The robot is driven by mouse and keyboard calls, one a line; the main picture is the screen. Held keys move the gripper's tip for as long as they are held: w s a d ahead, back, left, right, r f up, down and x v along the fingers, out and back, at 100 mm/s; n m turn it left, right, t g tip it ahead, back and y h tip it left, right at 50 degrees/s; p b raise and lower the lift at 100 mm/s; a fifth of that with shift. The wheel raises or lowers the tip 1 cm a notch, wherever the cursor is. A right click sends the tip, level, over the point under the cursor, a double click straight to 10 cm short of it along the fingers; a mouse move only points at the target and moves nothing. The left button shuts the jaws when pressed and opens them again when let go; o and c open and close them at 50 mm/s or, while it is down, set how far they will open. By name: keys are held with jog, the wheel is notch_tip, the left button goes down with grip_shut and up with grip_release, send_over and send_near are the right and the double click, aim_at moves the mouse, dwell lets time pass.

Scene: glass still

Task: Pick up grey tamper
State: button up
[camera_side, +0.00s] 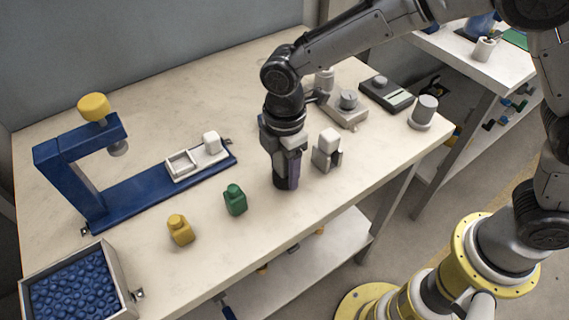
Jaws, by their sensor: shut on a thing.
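My gripper (287,180) points straight down over the front middle of the table. It is shut on a small dark thing that the fingers mostly hide. I cannot tell whether this thing is the grey tamper or whether it touches the table. A grey cylinder on a wider round base (425,110) stands upright near the table's right corner, apart from my gripper; its shape could also fit a tamper.
A blue press (75,185) and a box of blue pieces (78,288) are at left.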

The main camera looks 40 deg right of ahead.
jog(key=shift+r, duration=0.15)
grip_shut()
jog(key=shift+r, duration=0.5)
notch_tip(320, 180, up, 2)
jog(key=shift+s+r, duration=0.1)
jog(key=shift+r, duration=0.15)
jog(key=s+d+r, duration=0.8)
jog(key=s+r, duration=0.1)
jog(key=s, duration=0.2)
jog(key=shift+s+r, duration=0.15)
